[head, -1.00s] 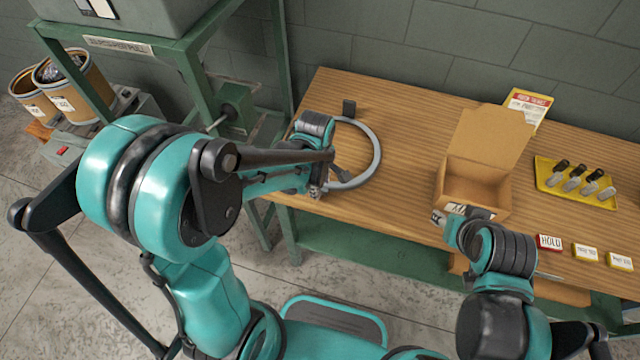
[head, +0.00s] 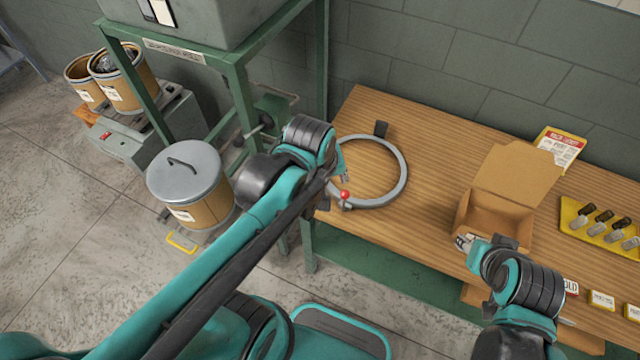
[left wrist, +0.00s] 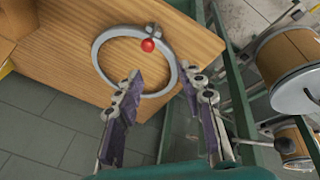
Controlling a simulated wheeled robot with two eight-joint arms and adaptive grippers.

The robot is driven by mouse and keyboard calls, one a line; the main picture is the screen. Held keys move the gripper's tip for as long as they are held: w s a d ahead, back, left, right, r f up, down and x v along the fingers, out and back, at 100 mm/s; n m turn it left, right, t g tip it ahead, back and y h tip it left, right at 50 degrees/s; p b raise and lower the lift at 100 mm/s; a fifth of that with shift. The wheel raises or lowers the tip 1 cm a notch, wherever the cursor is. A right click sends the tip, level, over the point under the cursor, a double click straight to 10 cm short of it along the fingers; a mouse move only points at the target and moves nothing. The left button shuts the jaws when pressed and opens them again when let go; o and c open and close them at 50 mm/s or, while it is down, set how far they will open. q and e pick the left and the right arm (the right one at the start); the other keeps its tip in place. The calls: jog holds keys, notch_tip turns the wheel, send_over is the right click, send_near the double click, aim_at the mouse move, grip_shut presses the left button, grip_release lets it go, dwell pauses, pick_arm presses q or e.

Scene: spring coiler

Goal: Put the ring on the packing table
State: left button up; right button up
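A grey ring (head: 404,172) lies flat on the wooden packing table (head: 430,150), near its left end. It also shows in the left wrist view (left wrist: 97,62). A small red ball (head: 345,194) sits at a clamp-like piece on the ring's near side. My left gripper (head: 335,188) is at the ring's left side. In the left wrist view its fingers (left wrist: 162,72) are spread apart with nothing held, and part of the ring shows between them. My right gripper (head: 466,241) is by the front of the cardboard box; its fingers are too small to read.
An open cardboard box (head: 490,213) stands right of the ring. A yellow tray (head: 588,234) with several tools lies farther right. A green frame (head: 321,70) and a lidded drum (head: 188,195) stand left of the table.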

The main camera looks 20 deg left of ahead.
pick_arm(q)
jog(key=s+m+t, duration=0.1)
jog(key=m, duration=0.1)
jog(key=s+a+r+m+t, duration=0.1)
jog(key=m, duration=0.2)
jog(key=s+a+m+t, duration=0.1)
jog(key=m, duration=0.1)
jog(key=shift+s+r+m, duration=0.2)
jog(key=shift+s+m, duration=0.15)
jog(key=shift+m, duration=0.05)
